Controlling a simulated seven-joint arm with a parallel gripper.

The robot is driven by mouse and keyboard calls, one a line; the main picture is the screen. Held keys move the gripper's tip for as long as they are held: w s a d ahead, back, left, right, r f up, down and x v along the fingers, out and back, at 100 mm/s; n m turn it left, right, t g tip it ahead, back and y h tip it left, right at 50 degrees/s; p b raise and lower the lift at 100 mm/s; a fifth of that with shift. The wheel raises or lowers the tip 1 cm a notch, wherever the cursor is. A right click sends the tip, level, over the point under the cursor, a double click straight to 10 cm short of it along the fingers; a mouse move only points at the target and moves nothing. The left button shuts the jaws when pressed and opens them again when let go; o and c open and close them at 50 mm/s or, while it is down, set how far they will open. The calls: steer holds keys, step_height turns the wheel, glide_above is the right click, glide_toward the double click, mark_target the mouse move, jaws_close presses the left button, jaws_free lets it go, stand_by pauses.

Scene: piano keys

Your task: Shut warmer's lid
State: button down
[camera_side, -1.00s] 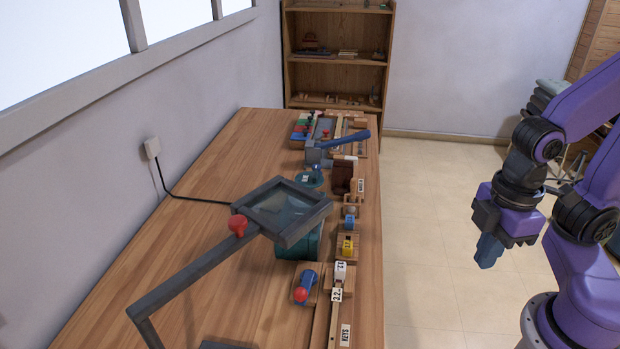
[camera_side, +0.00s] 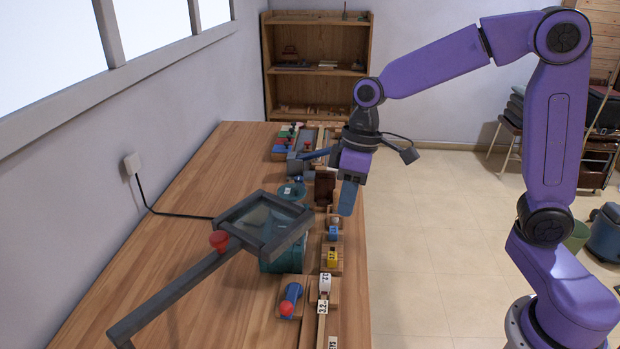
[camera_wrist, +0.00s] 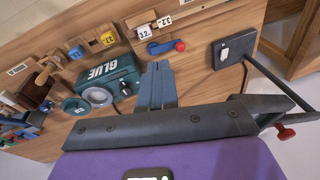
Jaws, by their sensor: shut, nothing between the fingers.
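The warmer is a teal box (camera_wrist: 112,80) marked GLUE, with a round grey opening in its top; in the side view (camera_side: 287,260) a framed glass panel hangs over it and hides its top. A round teal disc (camera_wrist: 75,105), which looks like the lid, lies beside the box, off the opening; it also shows in the side view (camera_side: 291,191), behind the warmer. My gripper (camera_side: 347,208) points down, shut and empty, above the table's right edge, right of the disc and beyond the warmer. Its blue fingers (camera_wrist: 159,68) also show in the wrist view, apart from box and disc.
The glass panel (camera_side: 235,214) sits on a grey arm (camera_side: 170,293) with a red knob (camera_side: 218,241). A yellow block (camera_side: 332,257), a blue block (camera_side: 333,232) and a red-ended lever (camera_side: 288,300) line the right side. The table's left part (camera_side: 150,255) is clear.

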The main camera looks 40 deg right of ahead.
steer(key=w+d+m, duration=0.2)
steer(key=w+d, duration=0.1)
steer(key=w, duration=0.8)
steer(key=m+t+y, duration=0.2)
steer(key=m, duration=0.1)
glide_above(301, 204)
steer(key=s+d, duration=0.2)
steer(key=d, duration=0.4)
step_height(301, 204, down, 4)
steer(key=r, duration=0.1)
steer(key=w+d+f+m+t, duration=0.2)
steer(key=w+d+f, duration=0.15)
steer(key=d, duration=0.45)
steer(key=a+x, duration=0.2)
steer(key=x, duration=1)
steer(key=shift+s+r, duration=0.25)
steer(key=shift+r, duration=0.15)
steer(key=shift+s+a, duration=3.05)
steer(key=shift+a, duration=0.05)
